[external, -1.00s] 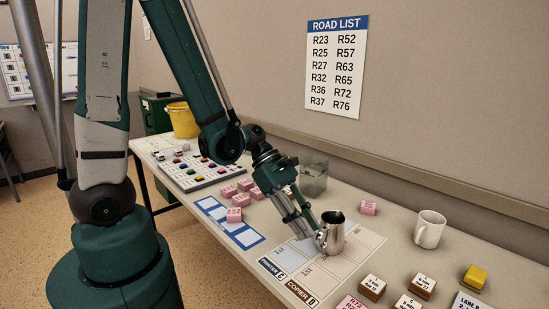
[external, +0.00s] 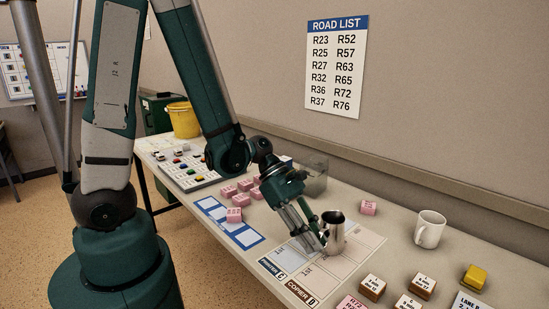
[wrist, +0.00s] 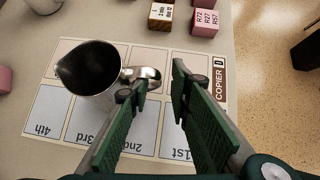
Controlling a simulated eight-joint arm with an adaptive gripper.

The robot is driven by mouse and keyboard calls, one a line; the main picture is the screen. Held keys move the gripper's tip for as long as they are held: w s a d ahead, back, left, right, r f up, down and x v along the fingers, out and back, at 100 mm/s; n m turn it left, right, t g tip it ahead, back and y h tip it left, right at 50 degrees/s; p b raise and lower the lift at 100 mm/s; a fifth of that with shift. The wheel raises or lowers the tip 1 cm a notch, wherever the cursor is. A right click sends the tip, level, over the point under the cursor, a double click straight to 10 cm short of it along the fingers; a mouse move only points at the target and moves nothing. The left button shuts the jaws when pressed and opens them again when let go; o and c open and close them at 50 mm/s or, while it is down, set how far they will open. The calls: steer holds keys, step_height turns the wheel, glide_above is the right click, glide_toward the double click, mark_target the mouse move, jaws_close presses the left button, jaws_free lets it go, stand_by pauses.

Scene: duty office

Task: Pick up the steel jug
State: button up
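The steel jug (external: 334,236) stands upright on the printed card (external: 362,244) on the table. In the wrist view the jug (wrist: 92,70) is at the upper left, its dark mouth facing me and its loop handle (wrist: 150,73) pointing right. My gripper (external: 322,243) is just left of the jug in the external view. In the wrist view my gripper (wrist: 160,84) is open, with a gap between its fingertips. The left fingertip overlaps the handle, and the handle's end shows in the gap. I cannot tell whether they touch.
A white mug (external: 430,230) stands to the right and a clear container (external: 314,180) behind my gripper. A pink block (external: 368,207) lies behind the jug. Several labelled blocks (external: 372,287) lie near the front right, and pink blocks (external: 234,215) to the left.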

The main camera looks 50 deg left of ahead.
jaws_close()
steer(key=shift+r, duration=0.4)
stand_by(0.4)
step_height(320, 180, up, 9)
steer(key=p, duration=0.3)
stand_by(1.0)
steer(key=shift+r, duration=0.1)
stand_by(0.4)
steer(key=shift+r, duration=0.1)
stand_by(0.4)
